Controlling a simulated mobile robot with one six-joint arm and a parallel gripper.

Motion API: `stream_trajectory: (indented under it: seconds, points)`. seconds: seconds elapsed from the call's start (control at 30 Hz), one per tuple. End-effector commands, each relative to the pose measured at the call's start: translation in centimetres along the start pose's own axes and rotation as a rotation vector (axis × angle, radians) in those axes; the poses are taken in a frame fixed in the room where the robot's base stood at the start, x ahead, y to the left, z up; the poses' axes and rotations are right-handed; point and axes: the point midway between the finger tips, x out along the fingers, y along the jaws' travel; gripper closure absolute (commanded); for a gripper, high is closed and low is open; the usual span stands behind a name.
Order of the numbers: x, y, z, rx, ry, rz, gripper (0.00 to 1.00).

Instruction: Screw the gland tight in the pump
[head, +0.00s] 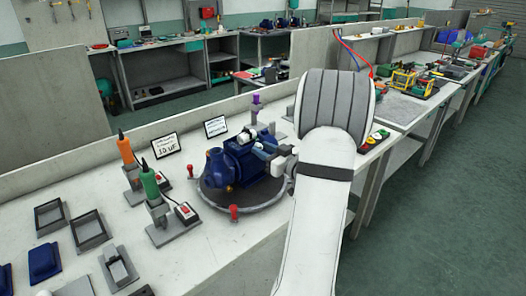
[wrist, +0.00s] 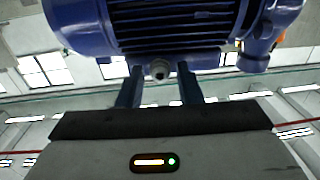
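The blue pump (head: 225,168) sits on a round dark turntable (head: 238,207) with red knobs at its rim, on the bench. Its finned body (wrist: 165,22) fills the top of the wrist view. The grey gland (wrist: 160,69) shows at the pump's side facing my gripper; how far it is screwed in I cannot tell. My gripper (wrist: 160,88) is open, with one blue finger on each side of the gland and a gap showing at both sides. In the head view my gripper (head: 264,151) is close against the right side of the pump, and the gland is hidden there.
A green-handled tool (head: 149,181) and an orange-handled tool (head: 125,149) stand in holders left of the pump. A small box with a red switch (head: 184,212) lies close by. Two label cards (head: 165,146) stand behind.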

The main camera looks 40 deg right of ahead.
Motion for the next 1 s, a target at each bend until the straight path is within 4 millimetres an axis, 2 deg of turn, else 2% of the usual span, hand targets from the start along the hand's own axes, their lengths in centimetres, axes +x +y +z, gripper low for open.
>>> stream_trajectory:
  seconds: [0.1,0.37,0.7,1.0]
  points:
    - [0.0,0.0,0.0,0.0,0.0,0.0,0.6]
    - [0.0,0.0,0.2,-0.018,0.0,0.0,0.6]
    - [0.0,0.01,0.5,-0.25,0.001,0.001,0.6]
    - [0.0,-0.01,-0.02,-0.302,0.0,0.0,0.6]
